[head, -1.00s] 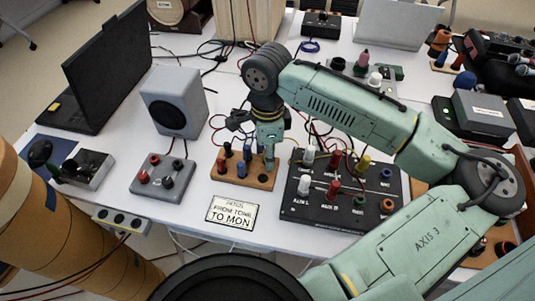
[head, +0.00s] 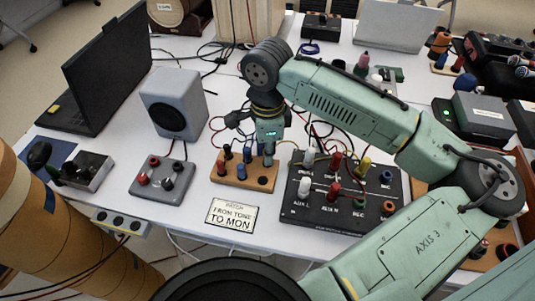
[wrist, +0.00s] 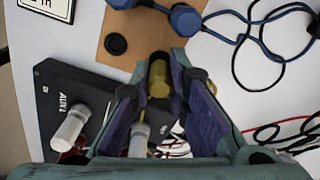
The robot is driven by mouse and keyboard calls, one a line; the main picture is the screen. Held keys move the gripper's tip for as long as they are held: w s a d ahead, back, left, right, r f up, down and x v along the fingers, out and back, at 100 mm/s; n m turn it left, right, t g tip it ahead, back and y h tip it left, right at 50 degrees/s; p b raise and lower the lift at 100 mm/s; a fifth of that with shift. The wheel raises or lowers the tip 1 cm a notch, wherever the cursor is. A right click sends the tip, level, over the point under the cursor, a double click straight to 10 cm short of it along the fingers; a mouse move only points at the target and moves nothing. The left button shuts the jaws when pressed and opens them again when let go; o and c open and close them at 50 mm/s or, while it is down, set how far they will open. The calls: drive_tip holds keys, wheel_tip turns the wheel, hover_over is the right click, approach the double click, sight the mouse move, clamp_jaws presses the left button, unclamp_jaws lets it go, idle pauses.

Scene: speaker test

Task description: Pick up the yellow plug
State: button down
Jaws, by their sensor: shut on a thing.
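My gripper (wrist: 160,76) is shut on a yellow plug (wrist: 158,84) with a dark end, held between its two fingers in the wrist view. In the head view my gripper (head: 268,158) is at the right end of a wooden socket block (head: 229,181), and its fingers hide the held plug. The dark end lies over the block's edge in the wrist view; I cannot tell whether it is in a socket or clear of it. Another yellow plug (head: 363,165) stands on the black panel (head: 330,213) to the right.
Blue plugs (head: 241,171) and dark ones stand on the block close to my gripper. White plugs (head: 304,187) and red ones (head: 334,188) stand on the panel. A grey box (head: 162,180) and a speaker (head: 174,101) are to the left. Loose cables lie behind the block.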

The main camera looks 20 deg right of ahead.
wheel_tip(320, 180, up, 2)
drive_tip(key=shift+r+b, duration=0.1)
drive_tip(key=shift+b, duration=0.2)
drive_tip(key=s+a+b, duration=0.2)
drive_tip(key=s+b, duration=0.1)
drive_tip(key=s, duration=0.4)
drive_tip(key=s+a+r+b, duration=0.1)
drive_tip(key=s+a+b, duration=0.1)
drive_tip(key=s, duration=0.6)
drive_tip(key=shift+s+a+r+b, duration=0.15)
drive_tip(key=shift+a+r+b, duration=0.2)
drive_tip(key=shift+b, duration=0.1)
wheel_tip(320, 180, up, 5)
drive_tip(key=p, duration=0.5)
drive_tip(key=shift+r+p, duration=0.15)
drive_tip(key=shift+p, duration=0.15)
